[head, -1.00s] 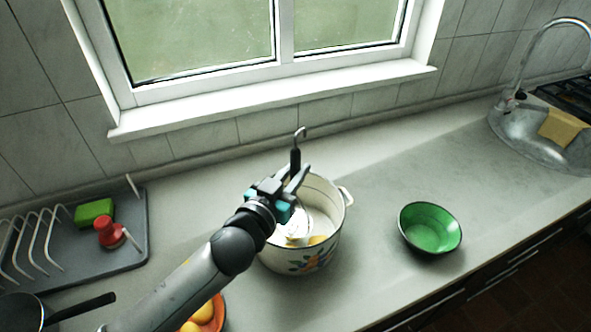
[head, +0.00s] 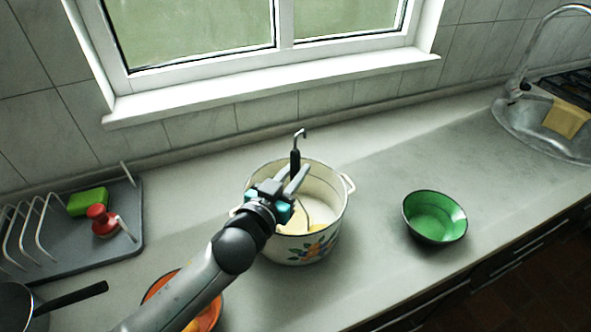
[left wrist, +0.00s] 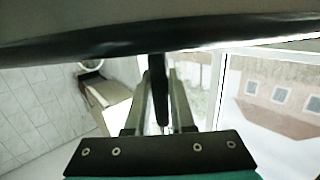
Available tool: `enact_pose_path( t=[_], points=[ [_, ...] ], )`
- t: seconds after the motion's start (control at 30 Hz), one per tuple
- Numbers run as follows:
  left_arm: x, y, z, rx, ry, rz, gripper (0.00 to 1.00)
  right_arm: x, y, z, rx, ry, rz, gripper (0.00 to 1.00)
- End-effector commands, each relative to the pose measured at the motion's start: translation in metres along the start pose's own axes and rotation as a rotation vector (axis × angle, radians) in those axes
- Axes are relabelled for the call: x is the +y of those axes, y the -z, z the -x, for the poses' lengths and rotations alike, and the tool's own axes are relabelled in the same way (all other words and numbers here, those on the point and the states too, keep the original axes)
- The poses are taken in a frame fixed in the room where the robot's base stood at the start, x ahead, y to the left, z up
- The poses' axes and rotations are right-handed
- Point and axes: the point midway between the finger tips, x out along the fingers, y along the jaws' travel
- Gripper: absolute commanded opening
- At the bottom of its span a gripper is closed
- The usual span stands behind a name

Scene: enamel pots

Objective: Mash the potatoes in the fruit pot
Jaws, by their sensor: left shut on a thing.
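The fruit pot (head: 325,240) is white enamel with painted fruit on its side and stands on the counter at the middle of the head view. My left gripper (head: 294,178) is above the pot's opening, shut on the dark handle of a masher (head: 295,160). The masher stands roughly upright, with its hooked end up and its wire part down inside the pot. The handle also shows between the fingers in the left wrist view (left wrist: 158,90). Yellow potato (head: 297,222) shows in the pot, partly hidden by my gripper. My right gripper is not in view.
An orange bowl (head: 211,317) with yellow pieces is partly behind my left arm. A green bowl (head: 435,217) stands right of the pot. A grey dish rack (head: 125,215) holds a green sponge (head: 88,201) and a red-topped brush (head: 103,222). A sink (head: 530,130) is far right.

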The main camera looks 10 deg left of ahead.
Motion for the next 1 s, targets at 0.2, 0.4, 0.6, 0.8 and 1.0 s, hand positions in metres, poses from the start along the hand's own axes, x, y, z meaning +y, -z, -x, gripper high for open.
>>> enact_pose_path(
  t=[0.2,0.4,0.6,0.8,1.0],
  points=[
    [0.0,0.001,0.0,0.003,-0.001,0.0,0.0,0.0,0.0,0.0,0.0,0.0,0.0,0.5],
    [0.0,-0.002,-0.001,0.003,-0.001,0.001,0.0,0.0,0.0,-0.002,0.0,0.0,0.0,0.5],
    [0.0,-0.006,-0.001,0.004,-0.001,0.001,0.0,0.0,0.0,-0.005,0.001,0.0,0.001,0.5],
    [0.0,-0.01,-0.001,0.003,-0.001,0.0,0.0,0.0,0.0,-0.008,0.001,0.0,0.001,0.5],
    [0.0,-0.01,-0.001,0.001,-0.001,0.0,0.0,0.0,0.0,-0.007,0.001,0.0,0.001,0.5]
  ],
)
